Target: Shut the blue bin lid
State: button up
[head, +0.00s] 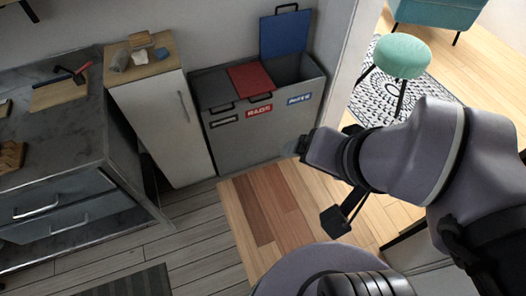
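The blue bin lid (285,33) stands open and upright at the back of the right compartment of a grey bin unit (244,139). Its black handle (287,7) is at the top edge. The opening below the lid looks dark, and its contents cannot be made out. The red lid (250,78) and the grey lid (213,89) beside it lie shut. My gripper (310,150) is in front of the bin unit's lower right side, apart from the lid. Its fingers are too unclear to tell open from shut.
A white cabinet (165,130) with small items on top stands left of the bins. A dark counter with drawers (60,210) is further left. A wall edge (345,50) is close right of the bins. A green stool (400,55) stands beyond. Floor before the bins is clear.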

aim_at(284, 34)
jog(key=i+l, duration=0.1)
jog(key=i, duration=0.95)
jog(key=i+l, duration=0.1)
jog(key=i, duration=0.95)
jog(key=j+u, duration=0.05)
